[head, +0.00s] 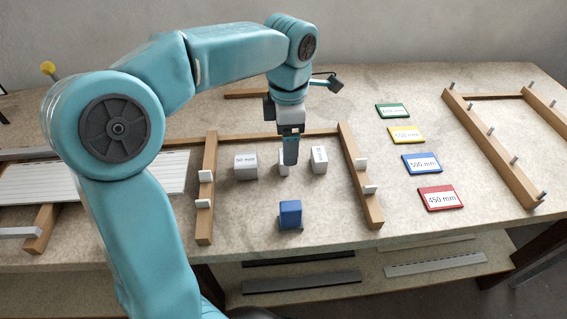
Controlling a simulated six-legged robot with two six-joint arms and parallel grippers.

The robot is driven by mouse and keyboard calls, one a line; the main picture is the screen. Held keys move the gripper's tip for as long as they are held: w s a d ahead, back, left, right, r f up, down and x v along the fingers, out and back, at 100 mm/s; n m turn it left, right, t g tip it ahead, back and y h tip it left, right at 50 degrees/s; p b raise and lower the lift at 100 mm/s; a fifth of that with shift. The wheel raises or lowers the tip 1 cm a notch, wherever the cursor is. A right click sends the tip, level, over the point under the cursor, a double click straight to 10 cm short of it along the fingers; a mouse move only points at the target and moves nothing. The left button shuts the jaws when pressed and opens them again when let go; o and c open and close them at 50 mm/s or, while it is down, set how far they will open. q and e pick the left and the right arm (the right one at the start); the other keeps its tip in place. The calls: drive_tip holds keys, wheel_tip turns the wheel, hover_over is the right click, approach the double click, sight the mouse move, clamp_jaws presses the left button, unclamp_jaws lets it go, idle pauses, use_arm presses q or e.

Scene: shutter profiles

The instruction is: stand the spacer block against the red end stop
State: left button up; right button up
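Three white blocks stand in a row inside the wooden frame. The left one (246,167) is labelled 50 mm, the middle one (283,168) is mostly hidden behind my gripper, and the right one (319,160) has a label too small to read. I cannot tell which is the spacer block. My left gripper (290,158) points down at the middle block, its fingers overlapping it in the picture. I cannot tell whether it touches or grips that block. I see no clear red end stop. My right gripper is not in view.
A blue block (290,213) stands in front of the white blocks. Wooden rails (207,190) (362,185) with white tabs flank them. Green, yellow, blue and red (441,198) cards lie to the right. A pegged wooden frame (492,145) is farther right; white slats (95,180) lie left.

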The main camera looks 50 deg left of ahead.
use_arm(q)
drive_tip(key=f, duration=0.4)
drive_tip(key=f+b, duration=0.1)
drive_tip(key=f, duration=0.1)
drive_tip(key=shift+w+a+f, duration=0.25)
drive_tip(key=shift+f, duration=0.1)
drive_tip(key=shift+r, duration=0.1)
drive_tip(key=c, duration=1.2)
